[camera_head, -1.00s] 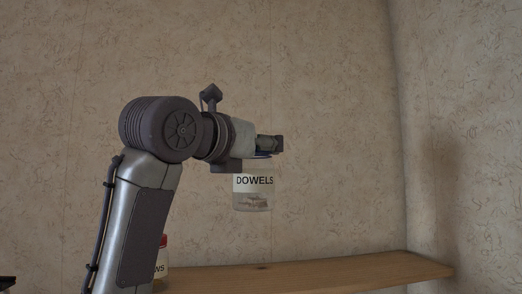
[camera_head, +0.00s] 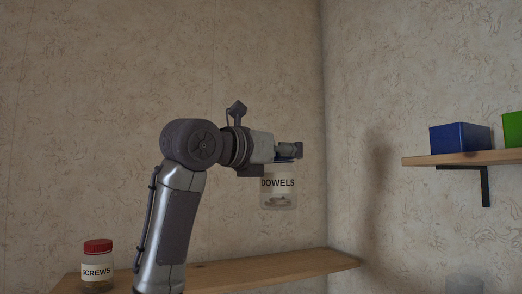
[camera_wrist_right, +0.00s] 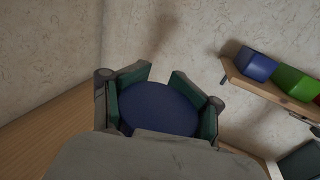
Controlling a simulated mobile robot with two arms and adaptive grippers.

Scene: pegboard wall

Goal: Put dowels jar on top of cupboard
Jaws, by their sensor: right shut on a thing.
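The dowels jar (camera_head: 278,199) is clear with a white "DOWELS" label and hangs upright in the air in front of the wall. Its round blue lid (camera_wrist_right: 158,108) fills the space between the finger pads in the right wrist view. My right gripper (camera_head: 287,152) is shut on the jar at its lid, above the wooden shelf in the head view. My left gripper is in neither view. I cannot make out the cupboard for sure; a dark grey surface (camera_wrist_right: 301,160) at the lower right of the wrist view is cut off.
A screws jar (camera_head: 97,270) with a red lid stands on the left part of the wooden shelf (camera_head: 290,264). A bracketed shelf (camera_head: 455,158) on the right wall carries a blue bin (camera_head: 460,138) and a green bin (camera_head: 513,128). A pale, blurry object (camera_head: 464,286) shows at the bottom right.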

